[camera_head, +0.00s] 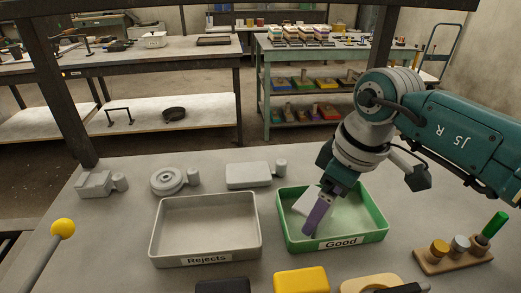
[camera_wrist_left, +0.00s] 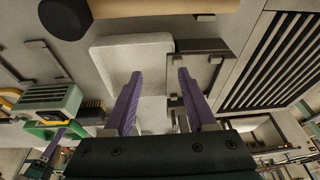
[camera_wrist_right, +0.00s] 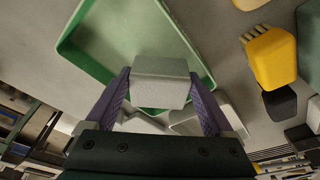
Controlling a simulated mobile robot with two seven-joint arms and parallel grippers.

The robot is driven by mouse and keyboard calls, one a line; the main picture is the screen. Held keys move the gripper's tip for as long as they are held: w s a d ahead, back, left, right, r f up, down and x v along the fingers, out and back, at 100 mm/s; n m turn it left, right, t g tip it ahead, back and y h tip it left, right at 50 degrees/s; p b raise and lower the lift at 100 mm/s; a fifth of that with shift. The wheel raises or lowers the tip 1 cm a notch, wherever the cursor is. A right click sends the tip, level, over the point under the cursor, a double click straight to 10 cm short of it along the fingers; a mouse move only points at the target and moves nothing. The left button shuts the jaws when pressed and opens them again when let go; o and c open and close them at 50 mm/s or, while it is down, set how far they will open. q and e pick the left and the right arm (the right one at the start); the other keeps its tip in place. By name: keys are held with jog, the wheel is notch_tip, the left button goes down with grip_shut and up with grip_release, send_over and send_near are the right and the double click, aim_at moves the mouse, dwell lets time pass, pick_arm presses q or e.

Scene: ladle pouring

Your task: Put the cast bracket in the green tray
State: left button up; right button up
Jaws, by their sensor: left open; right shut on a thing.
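The green tray (camera_head: 383,232), labelled "Good", stands at the middle right of the bench; it also shows in the right wrist view (camera_wrist_right: 185,45). My right gripper (camera_head: 308,232) points down into the tray's opening. It is shut on a pale grey casting, the cast bracket (camera_head: 306,202), partly hidden by the fingers in the head view. In the right wrist view the bracket (camera_wrist_right: 160,82) sits between the purple fingers, over the tray. Whether it touches the tray floor is unclear. My left gripper (camera_wrist_left: 157,75) is open and empty, outside the head view.
The grey "Rejects" tray (camera_head: 207,261) stands left of the green tray, empty. Grey castings lie behind it: a stepped one (camera_head: 95,184), a round one (camera_head: 168,180) and a rectangular one (camera_head: 248,175). A wooden peg holder (camera_head: 455,260) and yellow block (camera_head: 301,281) are at front right.

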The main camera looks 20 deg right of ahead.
jog(key=shift+f, duration=0.1)
jog(key=o, duration=1.2)
jog(key=shift+r, duration=0.45)
jog(key=p+v, duration=0.2)
jog(key=v, duration=0.9)
jog(key=shift+s+d+r+p, duration=0.1)
jog(key=shift+d+r+p, duration=0.1)
jog(key=shift+p, duration=0.2)
jog(key=shift+a, duration=0.1)
